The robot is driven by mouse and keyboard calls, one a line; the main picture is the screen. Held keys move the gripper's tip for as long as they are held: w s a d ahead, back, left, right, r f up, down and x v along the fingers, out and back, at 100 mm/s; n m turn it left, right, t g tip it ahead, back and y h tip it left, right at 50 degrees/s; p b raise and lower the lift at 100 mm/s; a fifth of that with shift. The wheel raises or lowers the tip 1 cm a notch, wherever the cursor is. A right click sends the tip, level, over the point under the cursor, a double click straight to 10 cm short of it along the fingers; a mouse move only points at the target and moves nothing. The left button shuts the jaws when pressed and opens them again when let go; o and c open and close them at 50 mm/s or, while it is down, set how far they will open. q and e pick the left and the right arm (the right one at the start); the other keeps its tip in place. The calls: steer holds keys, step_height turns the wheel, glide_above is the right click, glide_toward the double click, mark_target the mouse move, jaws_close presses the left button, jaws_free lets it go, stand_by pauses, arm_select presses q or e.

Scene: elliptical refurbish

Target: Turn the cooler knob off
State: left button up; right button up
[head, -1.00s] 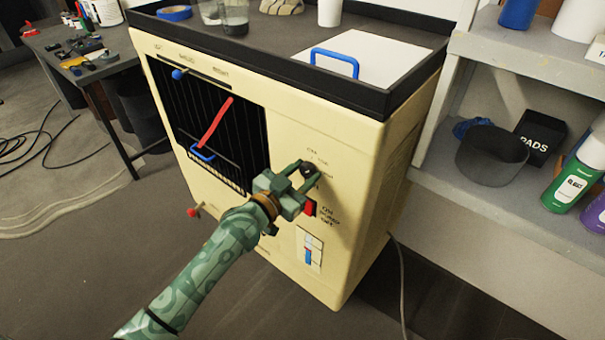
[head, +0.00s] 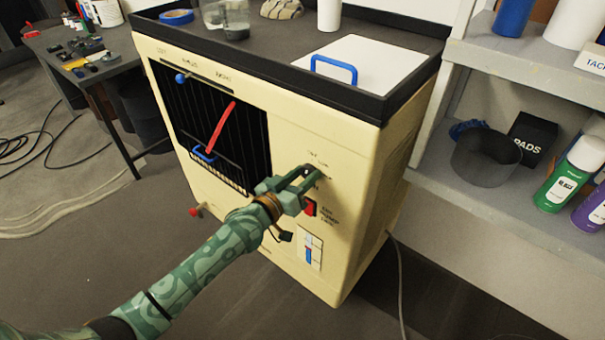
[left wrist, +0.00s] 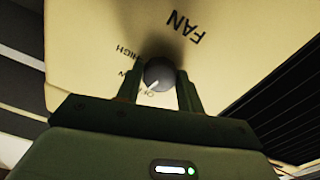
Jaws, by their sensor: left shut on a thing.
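The cooler (head: 345,150) is a cream box with a black grille on its front. Its round dark fan knob (left wrist: 158,72) sits between my left gripper's fingers in the left wrist view. The knob's white pointer mark points down-left there, close to the partly hidden "OFF" label (left wrist: 147,94). "HIGH" and a partly covered label lie to its left, and "FAN" is above. My left gripper (head: 310,173) is shut on the knob at the cooler's right front. In the head view the fingers mostly hide the knob. My right gripper is not in view.
A red switch (head: 310,208) and a blue slider (head: 309,255) sit below the knob. A blue-handled lid (head: 365,65) is on top. Grey shelves (head: 480,200) with cans stand close on the right. A dark workbench (head: 75,60) is at the left.

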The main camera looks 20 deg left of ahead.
arm_select(q)
steer(key=shift+n+p, duration=0.35)
steer(key=shift+n, duration=1.25)
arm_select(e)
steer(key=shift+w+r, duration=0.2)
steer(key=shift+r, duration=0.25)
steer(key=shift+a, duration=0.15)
arm_select(q)
steer(key=o, duration=1)
steer(key=p+v, duration=0.4)
steer(key=v, duration=1.2)
steer(key=shift+s+a, duration=0.1)
steer(key=shift+s, duration=0.1)
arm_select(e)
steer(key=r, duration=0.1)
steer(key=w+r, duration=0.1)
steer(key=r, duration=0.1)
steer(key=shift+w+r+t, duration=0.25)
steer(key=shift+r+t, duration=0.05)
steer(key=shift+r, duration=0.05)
